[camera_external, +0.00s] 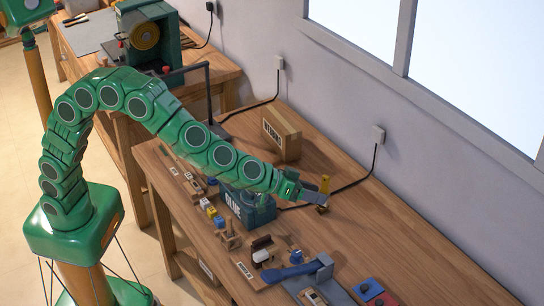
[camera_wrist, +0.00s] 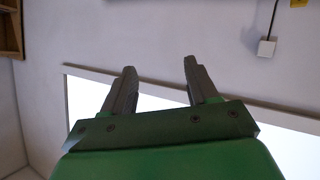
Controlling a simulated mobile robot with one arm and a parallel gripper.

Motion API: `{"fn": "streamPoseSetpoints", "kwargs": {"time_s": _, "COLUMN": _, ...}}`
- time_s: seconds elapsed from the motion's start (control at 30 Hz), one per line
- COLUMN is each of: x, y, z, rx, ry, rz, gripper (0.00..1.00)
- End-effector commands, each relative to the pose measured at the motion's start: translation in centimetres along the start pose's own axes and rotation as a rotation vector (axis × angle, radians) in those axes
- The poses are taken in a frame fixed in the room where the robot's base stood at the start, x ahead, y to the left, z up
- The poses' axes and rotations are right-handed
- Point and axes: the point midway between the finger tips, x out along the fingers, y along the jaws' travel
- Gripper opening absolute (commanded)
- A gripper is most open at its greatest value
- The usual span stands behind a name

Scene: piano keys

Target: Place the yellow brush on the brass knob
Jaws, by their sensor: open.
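My gripper (camera_external: 311,199) is at the end of my green arm, over the workbench beside the glue box. In the wrist view its two fingers (camera_wrist: 160,82) are apart with nothing between them. A small upright yellow piece (camera_external: 324,184), which may be the yellow brush, shows right by the fingertips. A brass-coloured piece (camera_external: 321,209) shows just below it and may be the knob. I cannot tell whether the two touch each other or the gripper. A bit of yellow (camera_wrist: 299,3) is cut off at the top edge of the wrist view.
The workbench (camera_external: 390,235) runs along the wall. A dark glue box (camera_external: 250,210) stands under my arm, and a cardboard box (camera_external: 282,134) stands behind. A blue-handled tool (camera_external: 290,271) and several small parts lie in front. A cable runs from a wall outlet (camera_external: 378,134).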

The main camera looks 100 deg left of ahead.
Motion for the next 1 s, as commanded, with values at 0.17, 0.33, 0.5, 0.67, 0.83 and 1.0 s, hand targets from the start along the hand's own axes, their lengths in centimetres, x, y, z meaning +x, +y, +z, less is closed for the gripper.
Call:
{"fn": "streamPoseSetpoints", "kwargs": {"time_s": 0.17, "x": -4.9, "y": 2.9, "z": 0.8, "rx": 0.039, "ry": -0.110, "rz": 0.143, "gripper": 0.58}}
{"fn": "streamPoseSetpoints", "kwargs": {"time_s": 0.33, "x": -10.1, "y": 4.6, "z": 2.5, "rx": 0.090, "ry": -0.230, "rz": 0.254, "gripper": 0.58}}
{"fn": "streamPoseSetpoints", "kwargs": {"time_s": 0.5, "x": -15.7, "y": 4.8, "z": 4.8, "rx": 0.152, "ry": -0.362, "rz": 0.332, "gripper": 0.58}}
{"fn": "streamPoseSetpoints", "kwargs": {"time_s": 0.67, "x": -21.2, "y": 3.8, "z": 7.5, "rx": 0.220, "ry": -0.493, "rz": 0.376, "gripper": 0.58}}
{"fn": "streamPoseSetpoints", "kwargs": {"time_s": 0.83, "x": -27.1, "y": 1.4, "z": 10.3, "rx": 0.295, "ry": -0.636, "rz": 0.389, "gripper": 0.58}}
{"fn": "streamPoseSetpoints", "kwargs": {"time_s": 1.0, "x": -32.9, "y": -2.5, "z": 13.3, "rx": 0.369, "ry": -0.782, "rz": 0.365, "gripper": 0.58}}
